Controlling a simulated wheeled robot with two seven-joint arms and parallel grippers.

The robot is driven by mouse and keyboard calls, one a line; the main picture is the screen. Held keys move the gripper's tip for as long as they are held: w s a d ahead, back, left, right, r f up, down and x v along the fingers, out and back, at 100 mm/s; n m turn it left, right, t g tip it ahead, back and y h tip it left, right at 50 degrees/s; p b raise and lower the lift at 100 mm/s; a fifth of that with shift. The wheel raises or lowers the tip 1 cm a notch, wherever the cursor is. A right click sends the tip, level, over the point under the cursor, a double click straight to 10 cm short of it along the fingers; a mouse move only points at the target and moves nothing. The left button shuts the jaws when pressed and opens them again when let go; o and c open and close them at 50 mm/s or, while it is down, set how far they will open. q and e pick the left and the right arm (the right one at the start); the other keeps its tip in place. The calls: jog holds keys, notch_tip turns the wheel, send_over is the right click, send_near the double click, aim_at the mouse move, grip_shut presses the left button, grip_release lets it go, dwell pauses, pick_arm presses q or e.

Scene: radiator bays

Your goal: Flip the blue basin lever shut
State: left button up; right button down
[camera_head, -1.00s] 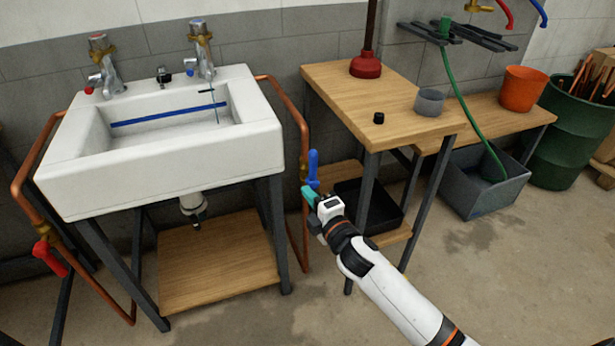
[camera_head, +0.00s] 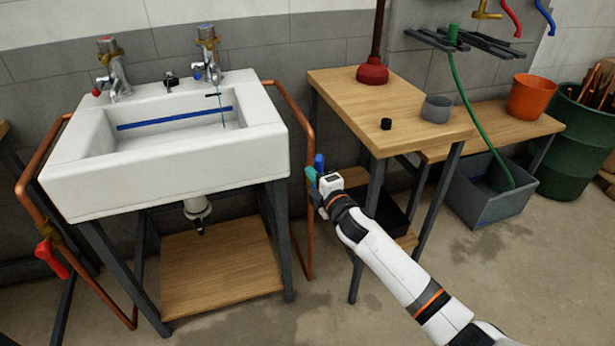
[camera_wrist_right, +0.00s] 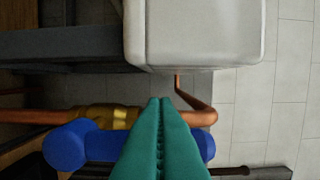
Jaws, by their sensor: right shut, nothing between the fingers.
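The blue basin lever (camera_head: 319,162) is on the copper pipe right of the white basin (camera_head: 170,172). In the head view only its upper part shows, upright, above my right gripper (camera_head: 311,175). In the right wrist view the blue lever (camera_wrist_right: 72,148) lies alongside the pipe, with a brass fitting (camera_wrist_right: 110,117) beside it. The teal fingers (camera_wrist_right: 160,102) are shut with nothing between them. They cover the lever's middle in that view; I cannot tell whether they touch it. My left gripper is not in view.
The copper pipe (camera_head: 306,230) runs down beside the basin stand. A red lever (camera_head: 50,258) is on the left pipe. A wooden table (camera_head: 345,90) with a plunger (camera_head: 372,70) stands close right of the gripper. The basin's corner overhangs nearby. Open floor is in front.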

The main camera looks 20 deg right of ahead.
jog(key=shift+d+r+m, duration=0.1)
jog(key=shift+d+m, duration=0.05)
jog(key=shift+m, duration=0.15)
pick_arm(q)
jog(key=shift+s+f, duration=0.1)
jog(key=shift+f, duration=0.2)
pick_arm(e)
jog(key=shift+d, duration=0.1)
